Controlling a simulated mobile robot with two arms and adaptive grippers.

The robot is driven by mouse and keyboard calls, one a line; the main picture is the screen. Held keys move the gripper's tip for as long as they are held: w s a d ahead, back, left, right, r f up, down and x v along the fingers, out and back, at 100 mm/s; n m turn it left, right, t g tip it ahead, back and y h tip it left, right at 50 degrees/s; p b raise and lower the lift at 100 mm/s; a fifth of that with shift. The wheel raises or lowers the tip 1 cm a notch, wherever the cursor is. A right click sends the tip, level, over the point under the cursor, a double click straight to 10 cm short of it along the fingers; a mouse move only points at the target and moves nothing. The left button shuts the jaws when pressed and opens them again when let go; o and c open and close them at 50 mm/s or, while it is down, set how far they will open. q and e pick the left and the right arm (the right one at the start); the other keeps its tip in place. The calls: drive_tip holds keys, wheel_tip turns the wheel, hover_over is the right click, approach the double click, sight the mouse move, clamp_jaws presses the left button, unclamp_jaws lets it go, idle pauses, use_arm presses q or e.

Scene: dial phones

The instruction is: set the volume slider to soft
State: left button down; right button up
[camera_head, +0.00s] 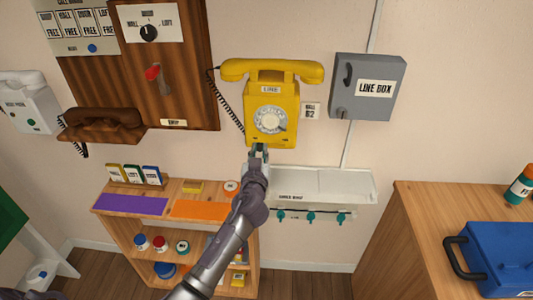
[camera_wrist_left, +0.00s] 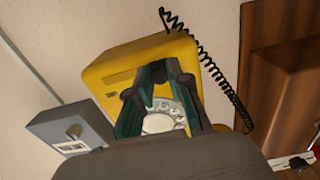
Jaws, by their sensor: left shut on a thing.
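The yellow dial phone (camera_head: 284,95) hangs on the wall, with its handset on top and a round dial on its front. It also shows in the left wrist view (camera_wrist_left: 125,75), with the dial (camera_wrist_left: 162,118) seen between my fingers. My left gripper (camera_head: 259,150) is at the phone's lower edge, left of its middle, shut on a small part there. The left fingers (camera_wrist_left: 160,95) hide that part in both views. I cannot make out the volume slider or its setting. My right gripper is not in view.
A grey line box (camera_head: 368,87) is on the wall right of the phone. A wooden wall panel (camera_head: 185,85) and the phone's coiled cord (camera_wrist_left: 215,70) are on its other side. Below are a wooden shelf (camera_head: 128,228) and a white ledge with teal hooks (camera_head: 345,200).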

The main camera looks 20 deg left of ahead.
use_arm(q)
drive_tip(key=c, duration=1.1)
unclamp_jaws()
drive_tip(key=shift+o, duration=0.2)
drive_tip(key=v, duration=1.2)
